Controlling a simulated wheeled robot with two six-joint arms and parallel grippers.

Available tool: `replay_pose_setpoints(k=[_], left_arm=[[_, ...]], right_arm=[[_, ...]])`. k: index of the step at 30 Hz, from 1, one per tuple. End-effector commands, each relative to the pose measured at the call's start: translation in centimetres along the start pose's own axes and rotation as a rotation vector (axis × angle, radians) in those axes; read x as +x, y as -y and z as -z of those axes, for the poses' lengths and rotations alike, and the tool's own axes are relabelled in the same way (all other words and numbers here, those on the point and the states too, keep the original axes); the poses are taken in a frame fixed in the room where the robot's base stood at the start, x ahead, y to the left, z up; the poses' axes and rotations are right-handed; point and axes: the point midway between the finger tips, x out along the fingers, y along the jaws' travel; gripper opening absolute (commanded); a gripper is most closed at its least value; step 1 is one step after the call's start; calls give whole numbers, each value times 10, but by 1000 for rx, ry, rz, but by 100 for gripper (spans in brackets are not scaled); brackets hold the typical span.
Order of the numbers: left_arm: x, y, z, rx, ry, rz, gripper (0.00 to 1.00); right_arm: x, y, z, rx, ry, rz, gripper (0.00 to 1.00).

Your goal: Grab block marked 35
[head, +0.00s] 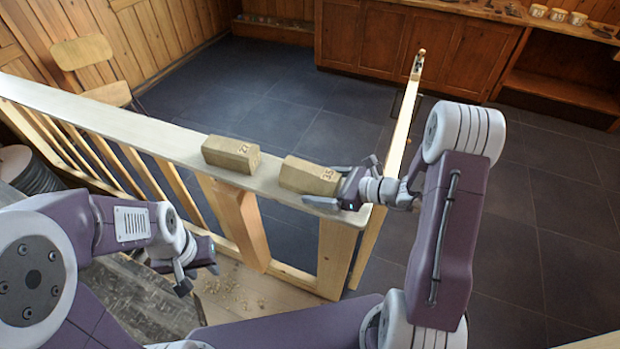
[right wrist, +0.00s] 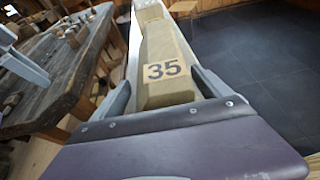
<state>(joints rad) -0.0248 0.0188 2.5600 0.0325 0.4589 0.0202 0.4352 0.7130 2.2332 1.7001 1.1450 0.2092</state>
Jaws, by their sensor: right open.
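The block marked 35 (head: 310,176) is a long, tan, many-sided wooden block lying on the pale top rail, near its right end. In the right wrist view, the number 35 on the block (right wrist: 166,72) faces me. My right gripper (head: 328,187) is at this end of the block. Its fingers are open, one on each side of the block, with the block's end between them. My left gripper (head: 186,266) is low at the left, away from the blocks. Its jaw gap is not clear.
A second similar block (head: 230,154), its number hard to read, lies on the rail (head: 150,128) left of block 35. Slats stand below the rail. A narrow wooden gate (head: 400,130) extends behind its right end. A worn workbench (right wrist: 60,75) shows left in the wrist view.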

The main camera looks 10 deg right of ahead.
Motion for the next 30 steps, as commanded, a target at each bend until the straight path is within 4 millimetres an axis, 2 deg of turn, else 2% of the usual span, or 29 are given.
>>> replay_pose_setpoints(k=[7,15,16,24,30], left_arm=[[0,0,0,0,0,0,36],[0,0,0,0,0,0,36],[0,0,0,0,0,0,36],[0,0,0,0,0,0,36],[-3,0,0,0,0,0,36]], right_arm=[[4,0,0,1,0,1,87],[4,0,0,1,0,1,12],[4,0,0,1,0,1,6],[2,0,-3,-1,1,1,6],[-6,1,-25,-5,2,3,6]])
